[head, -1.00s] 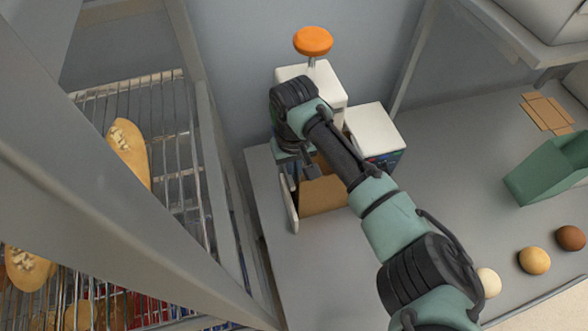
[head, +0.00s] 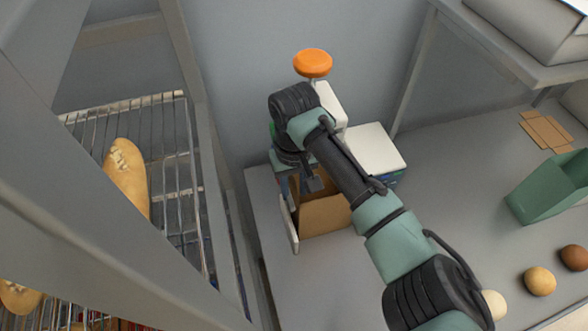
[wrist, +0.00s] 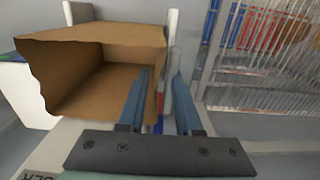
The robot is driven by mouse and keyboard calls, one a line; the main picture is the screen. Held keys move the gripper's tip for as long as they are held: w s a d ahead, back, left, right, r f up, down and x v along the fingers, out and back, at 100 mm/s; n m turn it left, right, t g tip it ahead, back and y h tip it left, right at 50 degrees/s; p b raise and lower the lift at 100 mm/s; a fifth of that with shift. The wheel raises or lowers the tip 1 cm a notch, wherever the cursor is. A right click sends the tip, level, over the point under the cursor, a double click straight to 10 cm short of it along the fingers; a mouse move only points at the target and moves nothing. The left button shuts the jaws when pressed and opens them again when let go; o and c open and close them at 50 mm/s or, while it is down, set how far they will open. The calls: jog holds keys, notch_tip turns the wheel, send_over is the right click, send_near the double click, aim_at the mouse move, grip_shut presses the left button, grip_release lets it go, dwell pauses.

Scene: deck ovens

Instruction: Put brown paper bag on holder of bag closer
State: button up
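The brown paper bag (head: 325,215) is open-mouthed and partly hidden by my arm in the head view. In the wrist view the bag (wrist: 100,88) lies with its mouth toward the camera. My gripper (wrist: 161,73) has its two blue fingers apart, one inside the mouth and one outside, with the bag's right wall between them. The bag closer (head: 329,103) has an orange knob (head: 313,62) and stands behind my gripper, partly hidden. White upright pieces (wrist: 172,28), perhaps its holder, show beside the bag's far end; their contact with the bag is unclear.
A white-topped box (head: 373,149) stands right of the bag. A wire rack (head: 175,150) with bread loaves (head: 127,180) is at the left, behind a grey frame. A green container (head: 545,190) and several round buns (head: 540,281) are at the right. The middle counter (head: 440,180) is clear.

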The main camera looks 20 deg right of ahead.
notch_tip(320, 180, up, 9)
jog(key=b, duration=0.1)
jog(key=shift+r+b, duration=0.2)
jog(key=shift+b, duration=0.2)
jog(key=shift+f, duration=0.1)
